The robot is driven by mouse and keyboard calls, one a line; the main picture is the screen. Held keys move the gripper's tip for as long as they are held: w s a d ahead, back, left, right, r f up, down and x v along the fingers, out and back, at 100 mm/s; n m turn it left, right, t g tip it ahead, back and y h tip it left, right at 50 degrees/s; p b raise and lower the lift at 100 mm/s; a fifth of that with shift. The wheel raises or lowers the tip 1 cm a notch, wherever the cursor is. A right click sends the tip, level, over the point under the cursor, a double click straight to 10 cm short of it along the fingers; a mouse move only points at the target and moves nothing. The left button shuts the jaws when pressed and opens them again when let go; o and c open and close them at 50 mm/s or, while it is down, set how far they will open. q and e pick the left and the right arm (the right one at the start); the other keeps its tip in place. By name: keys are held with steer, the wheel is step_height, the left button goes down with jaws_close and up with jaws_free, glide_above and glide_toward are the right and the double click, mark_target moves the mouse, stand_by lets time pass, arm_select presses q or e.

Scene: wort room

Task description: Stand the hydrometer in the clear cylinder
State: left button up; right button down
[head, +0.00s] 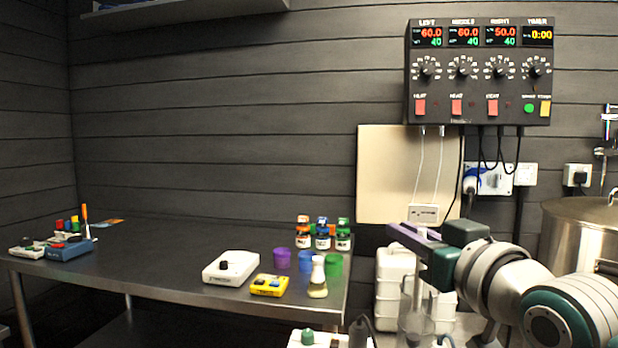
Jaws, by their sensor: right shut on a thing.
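The clear cylinder (415,325) stands at the bottom of the head view, right of the steel table, and its foot is cut off or hard to see. My right gripper (412,242) comes in from the right, above the cylinder, and is shut on a slim, pale upright thing that looks like the hydrometer (418,272). The hydrometer hangs below the fingers. Its lower part overlaps the cylinder mouth in the picture; I cannot tell how deep it sits inside. The fingers hide its upper part. My left gripper is not in view.
A steel table (170,260) holds a white scale-like box (231,266), a yellow device (269,285), a small flask (318,278), coloured cups (282,258) and bottles (322,233). White containers (394,285) stand behind the cylinder. A steel kettle (585,240) is at the right.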

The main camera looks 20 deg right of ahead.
mark_target(414, 285)
step_height(414, 285, down, 6)
steer(key=b, duration=0.6)
steer(key=shift+s+a+f, duration=0.1)
steer(key=shift+s+f, duration=0.05)
arm_select(q)
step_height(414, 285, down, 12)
steer(key=b, duration=0.7)
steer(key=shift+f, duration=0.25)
arm_select(e)
step_height(414, 285, down, 10)
steer(key=shift+r, duration=0.25)
